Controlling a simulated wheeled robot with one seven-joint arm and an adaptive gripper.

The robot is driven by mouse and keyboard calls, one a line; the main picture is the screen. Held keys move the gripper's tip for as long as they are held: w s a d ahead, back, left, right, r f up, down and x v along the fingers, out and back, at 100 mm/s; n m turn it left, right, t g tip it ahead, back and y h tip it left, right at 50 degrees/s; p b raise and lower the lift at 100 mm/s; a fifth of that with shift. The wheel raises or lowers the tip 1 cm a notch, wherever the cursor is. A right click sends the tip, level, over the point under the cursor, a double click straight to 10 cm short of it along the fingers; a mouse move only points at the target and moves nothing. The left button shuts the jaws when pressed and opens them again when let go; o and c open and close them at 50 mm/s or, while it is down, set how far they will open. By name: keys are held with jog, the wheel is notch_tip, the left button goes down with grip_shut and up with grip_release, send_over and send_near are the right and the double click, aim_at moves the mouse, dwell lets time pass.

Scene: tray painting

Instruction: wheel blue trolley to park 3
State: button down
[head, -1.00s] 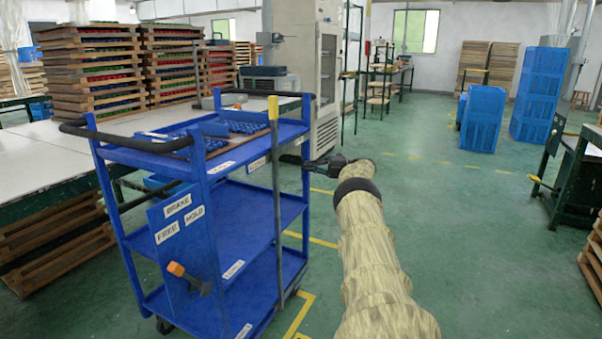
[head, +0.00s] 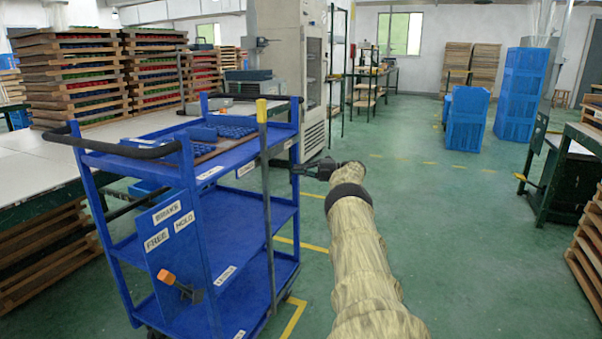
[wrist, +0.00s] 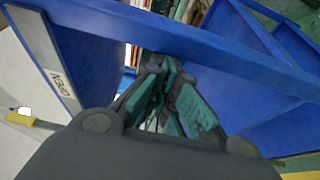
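The blue trolley (head: 235,248) stands upright at centre left, with black handles and several shelves. Its near panel has BRAKE, FREE and HOLD labels and an orange-tipped lever (head: 181,285), which sits below the labels. An upright grey bar with a yellow top (head: 262,110) runs along its right side. My gripper (head: 298,170) is at the trolley's right side, just right of that bar. In the wrist view my gripper's teal pads (wrist: 172,95) are close together under a blue trolley rail (wrist: 200,42). Whether they grip anything is unclear. No park number is readable.
Yellow lines (head: 292,318) mark the floor beside the trolley. A long table (head: 40,165) with stacked trays is close on the left. Blue crates (head: 467,120) stand at the back right and a dark bench (head: 560,180) at the right. The green floor between is open.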

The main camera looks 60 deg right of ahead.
jog(key=p, duration=0.3)
jog(key=shift+a+r, duration=0.2)
jog(key=shift+a, duration=0.1)
